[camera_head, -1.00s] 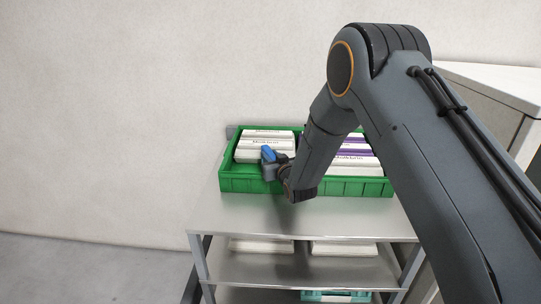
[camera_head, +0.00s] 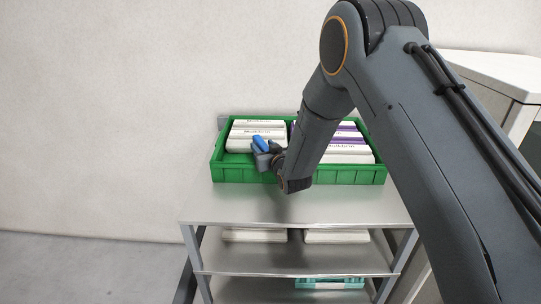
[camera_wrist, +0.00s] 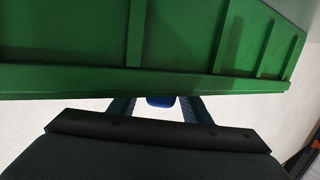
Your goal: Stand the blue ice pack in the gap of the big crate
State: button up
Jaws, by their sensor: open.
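The big green crate (camera_head: 330,175) sits on the top of a metal cart. White cartons stand in it on the left and white and purple ones on the right. A bare green strip shows at its front left. The blue ice pack (camera_head: 261,143) shows small at my gripper (camera_head: 264,151), over the front left of the crate. In the wrist view the crate wall (camera_wrist: 75,40) fills the top, and a bit of the blue pack (camera_wrist: 160,101) shows between my spread fingers (camera_wrist: 158,107). My gripper is open. Whether the pack touches the crate floor is hidden.
The cart top (camera_head: 240,205) in front of the crate is clear. White cartons (camera_head: 255,236) lie on the shelf below, and a teal box (camera_head: 330,283) is lower down. A pale cabinet (camera_head: 490,75) stands at the right, a wall behind.

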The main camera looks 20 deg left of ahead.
jog(key=b+v, duration=0.3)
jog(key=v, duration=0.7)
jog(key=shift+s+d+b, duration=0.2)
jog(key=shift+b, duration=0.1)
